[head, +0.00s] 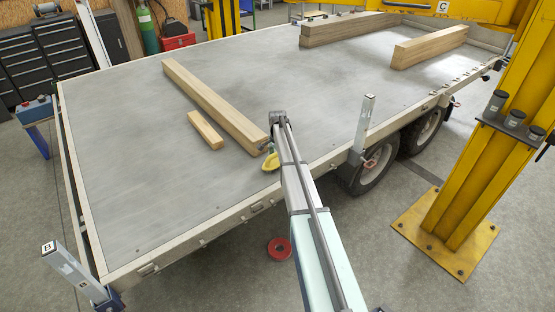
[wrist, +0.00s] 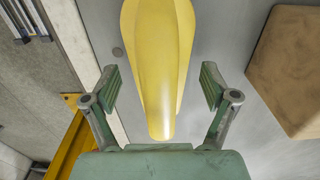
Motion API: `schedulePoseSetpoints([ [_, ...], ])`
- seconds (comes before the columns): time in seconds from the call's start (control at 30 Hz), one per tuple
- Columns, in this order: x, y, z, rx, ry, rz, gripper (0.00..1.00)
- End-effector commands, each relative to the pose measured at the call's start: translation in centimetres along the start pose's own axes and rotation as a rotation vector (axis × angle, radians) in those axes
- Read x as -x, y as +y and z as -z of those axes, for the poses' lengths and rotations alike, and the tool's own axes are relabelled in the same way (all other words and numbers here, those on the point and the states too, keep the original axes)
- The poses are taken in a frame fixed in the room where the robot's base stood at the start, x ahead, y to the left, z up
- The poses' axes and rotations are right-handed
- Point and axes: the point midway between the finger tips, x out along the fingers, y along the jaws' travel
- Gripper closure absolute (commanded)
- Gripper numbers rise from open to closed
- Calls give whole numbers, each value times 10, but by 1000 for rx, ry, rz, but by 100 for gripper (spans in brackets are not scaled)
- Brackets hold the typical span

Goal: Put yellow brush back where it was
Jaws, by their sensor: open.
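The yellow brush (head: 270,163) lies on the trailer bed near its front edge, at the near end of the long wooden beam. In the wrist view, the yellow brush (wrist: 158,70) points lengthwise between the fingers, its narrow end towards my palm. My gripper (wrist: 160,88) is open, with one finger on each side of the brush and a visible gap to both. In the head view my gripper (head: 267,149) is small and partly hidden by my arm, right at the brush. The brush's underside is hidden.
A long wooden beam (head: 212,103) and a short wooden block (head: 206,131) lie beside my gripper. Thicker beams (head: 345,29) lie at the back right. A metal post (head: 364,122) stands on the bed's front edge. The bed's left part is clear.

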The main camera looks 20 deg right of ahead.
Motion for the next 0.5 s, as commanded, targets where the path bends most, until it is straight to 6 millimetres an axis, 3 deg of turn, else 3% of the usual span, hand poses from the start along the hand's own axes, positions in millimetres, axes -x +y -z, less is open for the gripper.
schedulePoseSetpoints([
  [0.23,22,0,0,0,1,2,15],
  [0.5,74,0,0,0,2,3,15],
])
